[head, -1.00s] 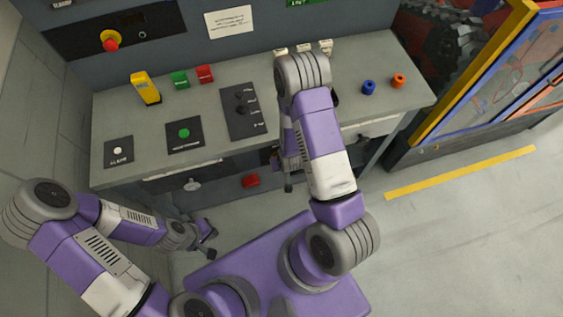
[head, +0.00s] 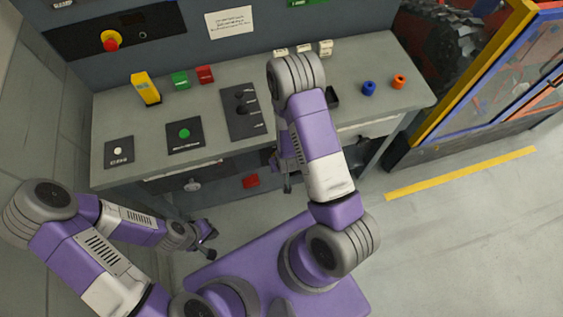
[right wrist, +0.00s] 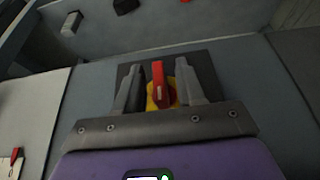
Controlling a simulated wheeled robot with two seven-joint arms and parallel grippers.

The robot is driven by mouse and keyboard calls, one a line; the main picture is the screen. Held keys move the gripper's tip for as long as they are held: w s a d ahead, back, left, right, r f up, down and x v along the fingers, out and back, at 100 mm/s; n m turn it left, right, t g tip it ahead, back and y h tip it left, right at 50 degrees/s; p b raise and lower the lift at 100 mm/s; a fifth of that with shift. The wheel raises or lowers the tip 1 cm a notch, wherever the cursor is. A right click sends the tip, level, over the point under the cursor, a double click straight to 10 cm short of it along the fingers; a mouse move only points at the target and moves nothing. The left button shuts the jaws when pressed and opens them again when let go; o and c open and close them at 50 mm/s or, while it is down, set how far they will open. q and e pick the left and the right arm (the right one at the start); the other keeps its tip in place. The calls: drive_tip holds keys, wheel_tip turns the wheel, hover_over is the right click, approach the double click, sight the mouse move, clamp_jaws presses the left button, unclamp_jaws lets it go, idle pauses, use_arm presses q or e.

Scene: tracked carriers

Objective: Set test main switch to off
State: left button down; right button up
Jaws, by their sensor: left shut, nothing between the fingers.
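In the right wrist view a switch with a red handle (right wrist: 158,82) on a yellow base sits on a dark plate. The handle looks upright in the picture; no label is readable. My right gripper (right wrist: 160,70) is open, with one finger on each side of the handle and gaps showing between. In the head view my right gripper (head: 287,186) is low at the desk front, partly covered by my arm, and the switch cannot be made out. My left gripper (head: 210,250) is shut and empty, low in front of the desk's left part.
The desk (head: 210,95) carries a yellow device (head: 145,89), green (head: 180,80) and red (head: 205,75) blocks, a blue ring (head: 369,88) and an orange ring (head: 398,82). A red emergency button (head: 110,42) is on the back panel. A fenced machine (head: 490,80) stands right.

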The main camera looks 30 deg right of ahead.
drive_tip(key=p+v, duration=0.1)
drive_tip(key=v, duration=0.6)
drive_tip(key=shift+r+p, duration=0.25)
drive_tip(key=shift+p, duration=0.15)
drive_tip(key=shift+s, duration=0.1)
drive_tip(key=s+a+f+g+y, duration=0.3)
drive_tip(key=s+a+f+y, duration=0.2)
drive_tip(key=a, duration=0.7)
drive_tip(key=s, duration=0.2)
drive_tip(key=shift+s+g, duration=0.4)
